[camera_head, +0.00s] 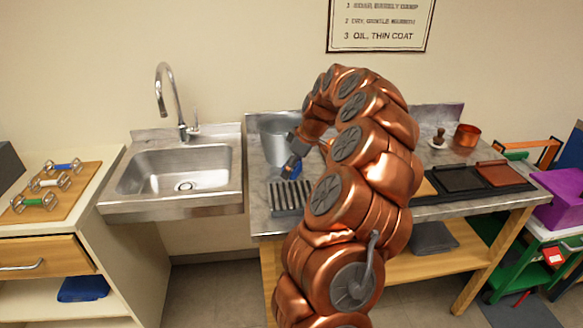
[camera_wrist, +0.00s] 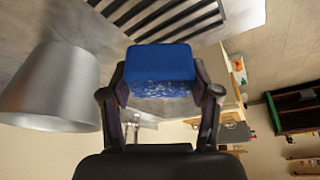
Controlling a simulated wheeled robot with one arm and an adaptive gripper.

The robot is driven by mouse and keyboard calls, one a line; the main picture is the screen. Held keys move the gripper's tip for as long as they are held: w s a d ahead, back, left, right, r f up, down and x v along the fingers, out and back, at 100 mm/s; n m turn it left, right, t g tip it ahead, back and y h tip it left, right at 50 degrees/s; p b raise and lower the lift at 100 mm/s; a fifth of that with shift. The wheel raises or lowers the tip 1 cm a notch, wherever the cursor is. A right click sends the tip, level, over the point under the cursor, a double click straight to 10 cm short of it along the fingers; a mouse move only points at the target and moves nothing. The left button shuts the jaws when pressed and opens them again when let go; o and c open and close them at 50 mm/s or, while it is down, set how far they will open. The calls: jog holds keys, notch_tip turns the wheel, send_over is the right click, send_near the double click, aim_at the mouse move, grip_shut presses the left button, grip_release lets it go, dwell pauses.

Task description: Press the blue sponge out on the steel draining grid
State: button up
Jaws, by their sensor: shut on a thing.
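The blue sponge (camera_wrist: 160,68) is held between the two fingers of my gripper (camera_wrist: 160,95) in the wrist view. The steel draining grid (camera_head: 286,197) lies on the grey bench top, below and slightly to the front of the sponge. In the wrist view the dark slats of the grid (camera_wrist: 165,18) show beyond the sponge. The sponge appears apart from the grid, held above the bench.
A grey metal bucket (camera_head: 275,137) stands behind my gripper, and is close on the left in the wrist view (camera_wrist: 52,85). A sink (camera_head: 178,170) with a tall tap is left. Dark and brown pads (camera_head: 460,180), a copper pot (camera_head: 467,136) and a small brush (camera_head: 439,138) stand right.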

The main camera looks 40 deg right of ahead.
aim_at(289, 192)
jog(key=shift+f+p, duration=0.45)
jog(key=shift+f, duration=2.55)
jog(key=shift+f+b, duration=0.4)
jog(key=shift+f, duration=0.15)
jog(key=shift+s+f+b, duration=0.1)
jog(key=shift+f+b, duration=0.1)
jog(key=shift+b, duration=0.4)
dwell(1.3)
dwell(0.5)
jog(key=shift+d+r, duration=0.1)
jog(key=shift+r, duration=3.55)
